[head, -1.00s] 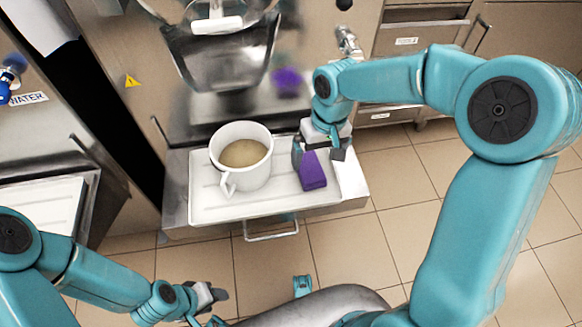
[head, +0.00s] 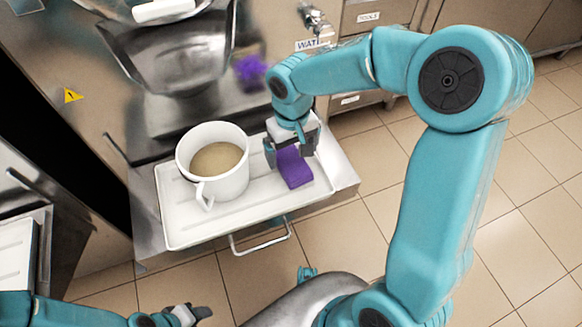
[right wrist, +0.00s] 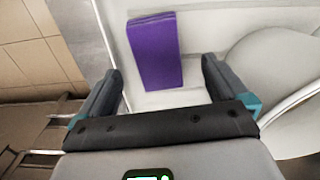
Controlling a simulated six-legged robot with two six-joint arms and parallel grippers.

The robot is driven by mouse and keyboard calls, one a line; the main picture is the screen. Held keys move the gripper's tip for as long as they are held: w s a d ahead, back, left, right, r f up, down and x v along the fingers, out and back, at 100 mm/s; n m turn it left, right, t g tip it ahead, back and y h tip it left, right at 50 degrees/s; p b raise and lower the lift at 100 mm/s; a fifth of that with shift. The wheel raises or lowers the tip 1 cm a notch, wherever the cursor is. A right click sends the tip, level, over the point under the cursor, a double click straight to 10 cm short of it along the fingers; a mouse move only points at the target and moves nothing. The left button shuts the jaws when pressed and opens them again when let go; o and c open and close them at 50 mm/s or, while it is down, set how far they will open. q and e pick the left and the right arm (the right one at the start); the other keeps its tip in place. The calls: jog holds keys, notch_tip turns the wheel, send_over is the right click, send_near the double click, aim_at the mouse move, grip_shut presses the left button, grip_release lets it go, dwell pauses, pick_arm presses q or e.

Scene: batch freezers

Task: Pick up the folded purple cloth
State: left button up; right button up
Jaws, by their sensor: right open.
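The folded purple cloth (head: 294,168) lies on the right part of a white tray (head: 180,232). In the right wrist view the cloth (right wrist: 155,52) is a flat upright rectangle beyond my fingertips and between their lines. My right gripper (head: 290,154) is open and empty, just over the cloth's far end; in the right wrist view its fingers (right wrist: 158,80) stand wide apart, wider than the cloth. I cannot tell whether a finger touches the tray. My left gripper (head: 190,314) is low at the bottom left, far from the cloth; its finger gap is not clear.
A large white pitcher (head: 214,190) with beige liquid stands on the tray, left of the cloth. A metal freezer chute (head: 180,60) hangs behind and above it. The cloth's purple reflection shows on the steel front. Tiled floor (head: 350,220) lies clear to the right.

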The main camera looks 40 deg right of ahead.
aim_at(292, 163)
jog(key=f, duration=0.2)
jog(key=f+b, duration=0.1)
jog(key=f, duration=0.1)
jog(key=f+b, duration=0.1)
jog(key=shift+w+d+f, duration=0.25)
jog(key=shift+d+f, duration=0.05)
jog(key=shift+f, duration=0.1)
jog(key=c, duration=1.1)
